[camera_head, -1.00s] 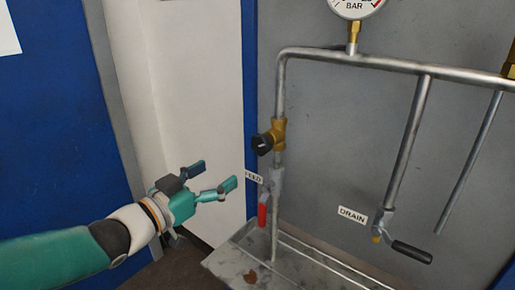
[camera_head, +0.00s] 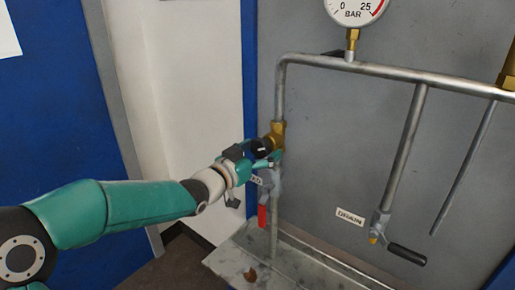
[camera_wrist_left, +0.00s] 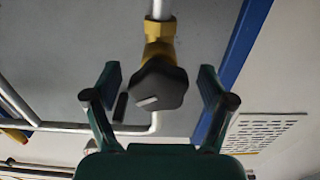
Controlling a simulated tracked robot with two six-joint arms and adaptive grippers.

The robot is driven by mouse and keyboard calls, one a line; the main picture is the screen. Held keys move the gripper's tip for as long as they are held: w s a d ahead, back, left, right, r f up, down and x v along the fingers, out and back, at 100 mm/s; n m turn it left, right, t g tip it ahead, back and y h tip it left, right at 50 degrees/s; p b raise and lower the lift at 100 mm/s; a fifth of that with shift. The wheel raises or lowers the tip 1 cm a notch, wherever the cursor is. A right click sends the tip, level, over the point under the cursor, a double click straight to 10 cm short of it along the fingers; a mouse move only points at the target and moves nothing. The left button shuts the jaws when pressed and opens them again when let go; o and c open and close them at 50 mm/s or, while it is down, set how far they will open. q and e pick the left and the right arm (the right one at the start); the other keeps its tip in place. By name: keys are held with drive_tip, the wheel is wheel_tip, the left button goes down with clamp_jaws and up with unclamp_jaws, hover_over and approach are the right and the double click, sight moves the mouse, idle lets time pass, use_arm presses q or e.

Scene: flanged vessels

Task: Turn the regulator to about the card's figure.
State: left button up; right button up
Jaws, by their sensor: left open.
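The regulator is a brass body (camera_head: 277,133) with a black knob (camera_head: 261,147) on the left vertical pipe. In the left wrist view the black knob (camera_wrist_left: 160,86) has a pale mark on its face and sits between my fingers. My left gripper (camera_head: 262,158) is at the knob, its fingers partly hidden in the head view. In the left wrist view the left gripper (camera_wrist_left: 160,88) is open, one finger on each side of the knob, with gaps showing. The pressure gauge (camera_head: 355,8) is cut by the top edge; its needle is not visible. My right gripper is not seen.
Below the regulator is a valve with a red handle (camera_head: 262,216); its label is partly hidden by my gripper. To the right is a drain valve with a black handle (camera_head: 407,254) and a DRAIN label (camera_head: 350,217). A metal tray (camera_head: 225,262) lies below.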

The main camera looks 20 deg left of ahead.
use_arm(q)
drive_tip(key=c, duration=1.1)
drive_tip(key=shift+a, duration=0.1)
drive_tip(key=shift+c, duration=0.2)
drive_tip(key=shift+f+m+b, duration=0.15)
drive_tip(key=shift+m+b, duration=0.45)
drive_tip(key=shift+b, duration=0.4)
drive_tip(key=m+b, duration=0.5)
drive_tip(key=shift+w+m, duration=0.1)
drive_tip(key=shift+m, duration=0.2)
drive_tip(key=shift+a+m+b, duration=0.1)
drive_tip(key=shift+m+b, duration=0.6)
drive_tip(key=shift+m, duration=0.9)
